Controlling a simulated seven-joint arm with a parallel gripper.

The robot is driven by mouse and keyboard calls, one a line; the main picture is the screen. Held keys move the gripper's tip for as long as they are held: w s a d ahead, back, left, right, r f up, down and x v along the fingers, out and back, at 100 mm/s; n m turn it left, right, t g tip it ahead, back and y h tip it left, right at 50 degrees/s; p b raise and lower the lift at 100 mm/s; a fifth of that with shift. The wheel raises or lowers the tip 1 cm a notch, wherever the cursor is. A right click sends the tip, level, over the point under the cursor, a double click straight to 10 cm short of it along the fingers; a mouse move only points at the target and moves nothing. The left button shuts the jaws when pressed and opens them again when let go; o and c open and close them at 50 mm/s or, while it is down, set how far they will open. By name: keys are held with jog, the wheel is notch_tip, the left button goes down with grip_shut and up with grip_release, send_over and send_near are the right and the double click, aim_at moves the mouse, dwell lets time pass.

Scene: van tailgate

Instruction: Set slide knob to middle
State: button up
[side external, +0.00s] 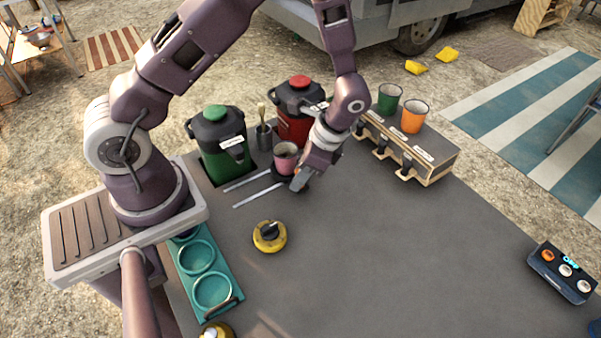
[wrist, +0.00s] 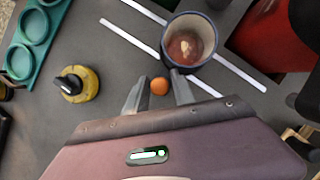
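A round orange knob (wrist: 159,86) shows in the wrist view, beside the lower white rail. I take it to be the slide knob. My gripper (wrist: 160,80) has one finger on each side of it, with narrow gaps showing, so it looks open; contact is unclear. In the side external view my gripper (side external: 299,182) is low at the right end of the rails (side external: 257,196), by the mug (side external: 286,157). The orange knob is hidden there.
A green dispenser (side external: 217,150) and a red one (side external: 293,124) stand behind the rails. A case (side external: 425,155) carrying two cups is at right. A yellow dial (side external: 269,236) and a teal holder (side external: 183,268) lie at front left.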

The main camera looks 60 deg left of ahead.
jog(key=s+d+r+n+t+h, duration=0.1)
jog(key=s+r+n+t, duration=0.1)
jog(key=r, duration=0.9)
jog(key=s+d+r+n+t+h, duration=0.1)
jog(key=r+n+t, duration=0.1)
jog(key=r, duration=0.9)
jog(key=s+d+r+n+t+h, duration=0.1)
jog(key=s+r+n+t, duration=0.3)
jog(key=s, duration=0.7)
notch_tip(320, 180, up, 3)
jog(key=shift+s+d+f+n+t, duration=0.1)
jog(key=shift+s+d+n+t, duration=0.1)
jog(key=shift+n+t, duration=0.25)
jog(key=shift+a, duration=0.1)
